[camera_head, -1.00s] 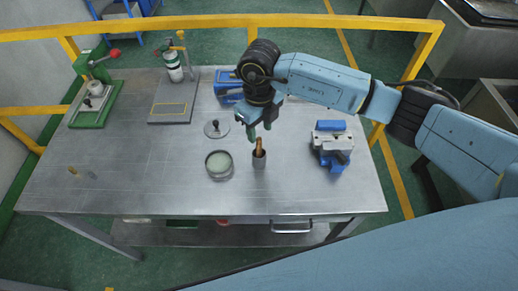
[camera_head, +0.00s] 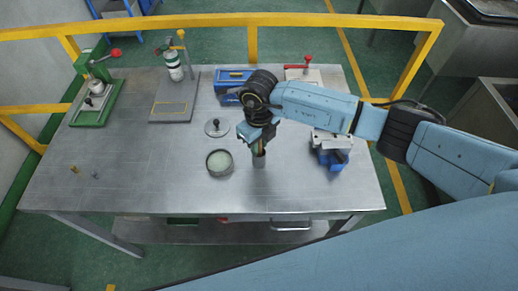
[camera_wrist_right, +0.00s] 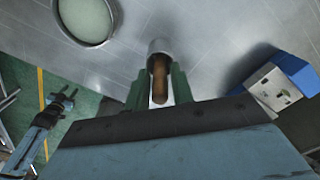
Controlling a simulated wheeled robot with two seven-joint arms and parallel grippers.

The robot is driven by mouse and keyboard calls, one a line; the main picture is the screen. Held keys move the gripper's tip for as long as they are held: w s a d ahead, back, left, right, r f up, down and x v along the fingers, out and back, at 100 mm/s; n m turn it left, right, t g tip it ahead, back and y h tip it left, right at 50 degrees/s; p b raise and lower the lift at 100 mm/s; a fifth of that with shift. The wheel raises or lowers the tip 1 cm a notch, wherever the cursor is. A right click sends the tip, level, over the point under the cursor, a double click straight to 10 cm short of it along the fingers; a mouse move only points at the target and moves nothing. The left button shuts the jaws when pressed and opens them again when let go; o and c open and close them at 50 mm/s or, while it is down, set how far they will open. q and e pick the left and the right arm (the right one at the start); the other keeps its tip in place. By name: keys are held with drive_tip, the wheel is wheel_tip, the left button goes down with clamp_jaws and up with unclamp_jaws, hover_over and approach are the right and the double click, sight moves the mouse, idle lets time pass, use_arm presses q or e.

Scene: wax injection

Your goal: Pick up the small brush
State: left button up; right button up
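The small brush (camera_wrist_right: 159,80) shows as a brown wooden handle standing in a small grey metal cup (camera_head: 259,163); its lower part is hidden in the cup. My right gripper (camera_head: 259,149) is over the cup with its fingers down. In the right wrist view, its green fingers (camera_wrist_right: 160,88) are on either side of the handle, with narrow gaps, so it looks open around the brush. My left gripper (camera_wrist_right: 70,98) shows small at the left of the right wrist view, over the floor, its dark fingers apart and empty. It is not in the head view.
A round dish (camera_head: 219,163) stands just left of the cup, with a knobbed lid (camera_head: 216,128) behind it. A blue-and-grey block (camera_head: 331,150) is at the right. A blue box (camera_head: 232,78), grey plate (camera_head: 172,108) and green press (camera_head: 97,103) stand farther back. The front left is mostly clear.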

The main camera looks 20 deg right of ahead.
clamp_jaws()
